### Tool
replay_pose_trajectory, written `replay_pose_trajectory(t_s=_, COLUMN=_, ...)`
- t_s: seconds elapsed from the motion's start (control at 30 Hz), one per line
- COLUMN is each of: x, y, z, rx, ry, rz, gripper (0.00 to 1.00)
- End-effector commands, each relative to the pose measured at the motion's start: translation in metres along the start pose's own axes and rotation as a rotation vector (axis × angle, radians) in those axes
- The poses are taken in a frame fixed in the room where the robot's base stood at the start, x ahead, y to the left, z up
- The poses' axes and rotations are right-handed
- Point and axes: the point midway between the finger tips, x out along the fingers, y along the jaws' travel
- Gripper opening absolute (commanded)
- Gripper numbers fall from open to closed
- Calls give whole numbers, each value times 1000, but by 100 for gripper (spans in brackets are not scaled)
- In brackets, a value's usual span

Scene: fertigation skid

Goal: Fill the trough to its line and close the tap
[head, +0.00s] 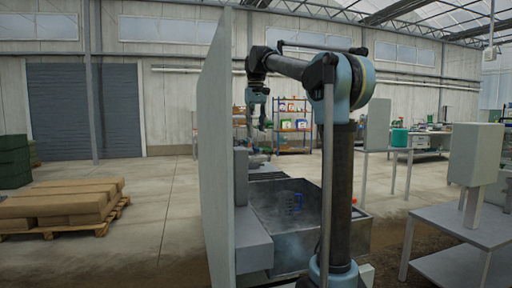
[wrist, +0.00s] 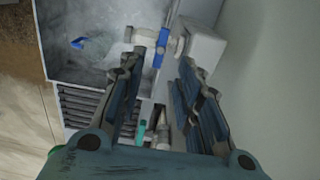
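The grey metal trough (head: 345,232) stands below my arm; it also shows in the wrist view (wrist: 55,72). A small blue thing (head: 298,201) shows inside it, also in the wrist view (wrist: 78,43). I cannot make out the fill line or the water level. In the wrist view a blue lever (wrist: 161,47) sits on white pipe fittings by the trough's edge; it looks like the tap. My gripper (wrist: 159,63) is open, its fingertips apart on either side of the lever's lower end, with no clear contact. In the head view my gripper (head: 262,122) is small and its fingers are unclear.
A tall pale panel (head: 217,150) stands left of the trough, with grey boxes (head: 252,240) against it. A slatted grate (wrist: 80,105) adjoins the trough. A grey table (head: 465,228) stands at right. Sacks on a pallet (head: 65,203) lie at left, with open floor between.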

Motion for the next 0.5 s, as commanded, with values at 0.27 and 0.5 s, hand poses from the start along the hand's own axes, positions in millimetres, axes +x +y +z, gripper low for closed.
replay_pose_trajectory(t_s=0.27, x=47, y=0, z=0, rx=0, ry=0, rz=0, gripper=32)
replay_pose_trajectory(t_s=0.5, x=74, y=0, z=0, rx=0, ry=0, rz=0, gripper=32)
